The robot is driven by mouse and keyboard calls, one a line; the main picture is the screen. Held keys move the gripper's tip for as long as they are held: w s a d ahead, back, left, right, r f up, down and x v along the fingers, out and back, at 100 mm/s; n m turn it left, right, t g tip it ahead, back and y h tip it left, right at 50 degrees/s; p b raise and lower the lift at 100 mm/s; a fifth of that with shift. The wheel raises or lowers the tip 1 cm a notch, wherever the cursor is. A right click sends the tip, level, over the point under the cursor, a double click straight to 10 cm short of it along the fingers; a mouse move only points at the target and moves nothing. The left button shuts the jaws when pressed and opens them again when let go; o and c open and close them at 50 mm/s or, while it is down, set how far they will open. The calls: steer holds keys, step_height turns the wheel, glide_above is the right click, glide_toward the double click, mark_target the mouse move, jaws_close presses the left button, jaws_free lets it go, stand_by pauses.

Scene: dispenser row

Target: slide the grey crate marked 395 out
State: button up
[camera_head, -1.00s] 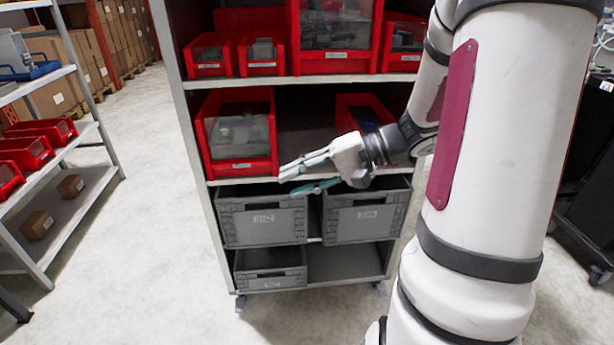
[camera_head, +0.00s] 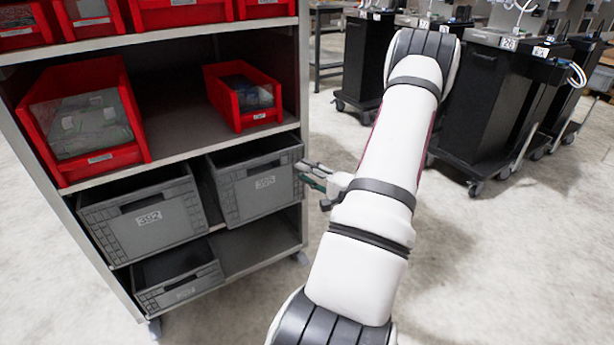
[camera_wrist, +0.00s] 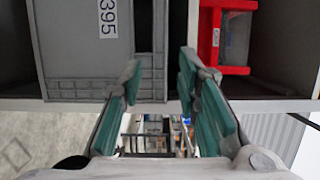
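The grey crate marked 395 (camera_head: 262,187) sits on the rack's middle shelf, at the right end of its row. In the wrist view its front with the white 395 label (camera_wrist: 108,18) fills the upper left, turned sideways. My gripper (camera_head: 304,174) is beside the crate's right front edge in the head view. The crate's front lies beyond the left finger. I cannot tell whether that finger touches it.
A grey crate marked 392 (camera_head: 147,216) stands left of it, another grey crate (camera_head: 178,280) below. Black carts (camera_head: 484,105) stand at the right.

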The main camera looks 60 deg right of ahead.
mark_target(274, 157)
steer(key=shift+w, duration=0.1)
steer(key=b+x, duration=0.3)
steer(key=x, duration=1)
steer(key=shift+w+r, duration=0.1)
steer(key=shift+w, duration=0.3)
jaws_close()
